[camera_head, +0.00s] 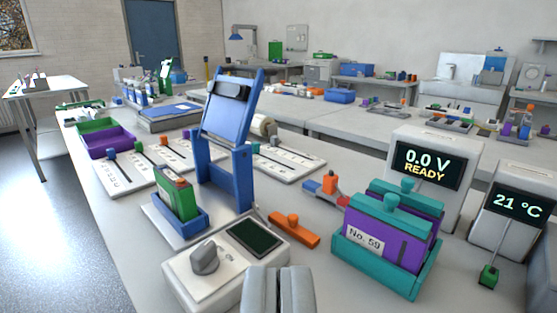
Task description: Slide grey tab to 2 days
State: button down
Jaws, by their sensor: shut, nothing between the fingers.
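Several white slider strips lie behind the blue stand. The left strip (126,180) has a blue tab (111,154), and a green tab (138,143) and a purple tab (186,134) stand on strips beside it. Another white slider panel (291,161) lies right of the stand, partly hidden by it. I cannot make out a grey tab for certain, and the scale marks are too small to read. My gripper (278,269) is at the bottom centre, its two grey fingers shut and empty, well in front of the strips.
The blue stand (243,176) rises between me and the strips, with a green battery (177,201) in its holder. A white box (240,276) with a grey knob (205,257) is close left. A teal holder (384,269) with purple packs and a 0.0 V READY meter (427,163) are right.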

aim_at(274, 139)
jog(key=i+j, duration=0.25)
jog(key=j, duration=0.2)
jog(key=i+j+z, duration=0.15)
jog(key=j, duration=0.3)
jog(key=i+j, duration=0.35)
jog(key=j, duration=0.15)
jog(key=i+j+z, duration=0.1)
jog(key=j, duration=0.35)
jog(key=i+j+z, duration=0.1)
jog(key=i+j, duration=0.25)
jog(key=j, duration=0.15)
jog(key=i+j, duration=0.15)
jog(key=j, duration=0.35)
jog(key=i+j+z, duration=0.1)
jog(key=j, duration=0.4)
jog(key=i+j+z, duration=0.1)
jog(key=i+j, duration=0.2)
jog(key=j, duration=0.25)
